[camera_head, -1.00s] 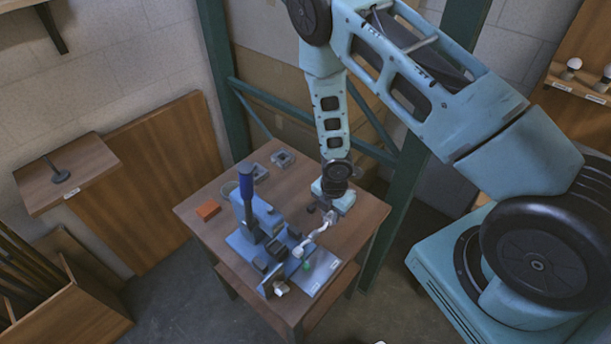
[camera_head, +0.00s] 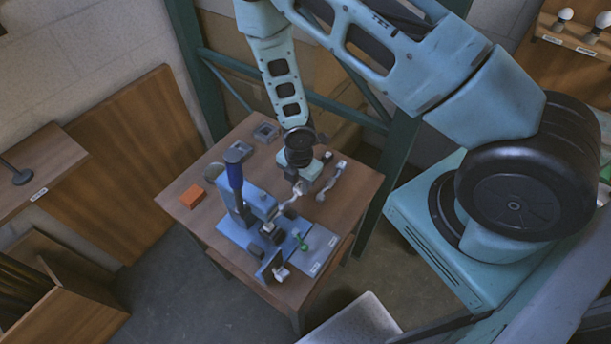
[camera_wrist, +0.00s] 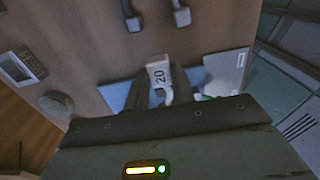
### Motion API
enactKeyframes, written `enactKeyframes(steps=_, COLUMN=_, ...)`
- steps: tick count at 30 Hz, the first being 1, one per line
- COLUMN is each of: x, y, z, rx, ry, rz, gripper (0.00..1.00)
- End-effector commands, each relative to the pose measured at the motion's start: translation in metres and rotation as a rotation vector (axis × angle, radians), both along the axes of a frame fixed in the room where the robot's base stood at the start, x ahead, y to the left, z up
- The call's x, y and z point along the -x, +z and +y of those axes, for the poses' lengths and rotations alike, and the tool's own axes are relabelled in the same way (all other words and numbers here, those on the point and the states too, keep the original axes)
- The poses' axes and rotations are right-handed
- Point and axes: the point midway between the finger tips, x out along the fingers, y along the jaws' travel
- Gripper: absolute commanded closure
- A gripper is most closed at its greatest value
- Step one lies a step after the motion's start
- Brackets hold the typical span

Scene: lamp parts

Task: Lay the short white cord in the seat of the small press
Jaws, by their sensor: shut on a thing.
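The small press (camera_head: 240,232) is blue, with a tall dark-blue lever handle, and stands on the wooden table. My gripper (camera_head: 301,182) is low beside the press, on its right and far side. It is shut on the short white cord (camera_head: 291,210), which hangs down toward the press bed. In the wrist view a white piece marked 20 (camera_wrist: 158,75) sits between the fingertips (camera_wrist: 168,90). The seat of the press is too small and partly covered to make out; I cannot tell whether the cord touches it.
Another grey-white cord (camera_head: 331,180) lies on the table to the right of my gripper. A grey labelled plate (camera_head: 318,254) and a small green part (camera_head: 303,243) are right of the press.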

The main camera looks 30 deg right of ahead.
Motion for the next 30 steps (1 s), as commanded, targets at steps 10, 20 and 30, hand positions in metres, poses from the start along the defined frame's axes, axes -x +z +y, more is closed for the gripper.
enactKeyframes(steps=10, x=0.015, y=-0.002, z=0.037, rx=0.000, ry=0.002, rz=-0.001, gripper=1.00)
enactKeyframes(steps=20, x=0.023, y=-0.002, z=0.056, rx=0.000, ry=0.001, rz=0.000, gripper=1.00)
enactKeyframes(steps=30, x=0.024, y=-0.002, z=0.057, rx=0.000, ry=0.000, rz=0.000, gripper=1.00)
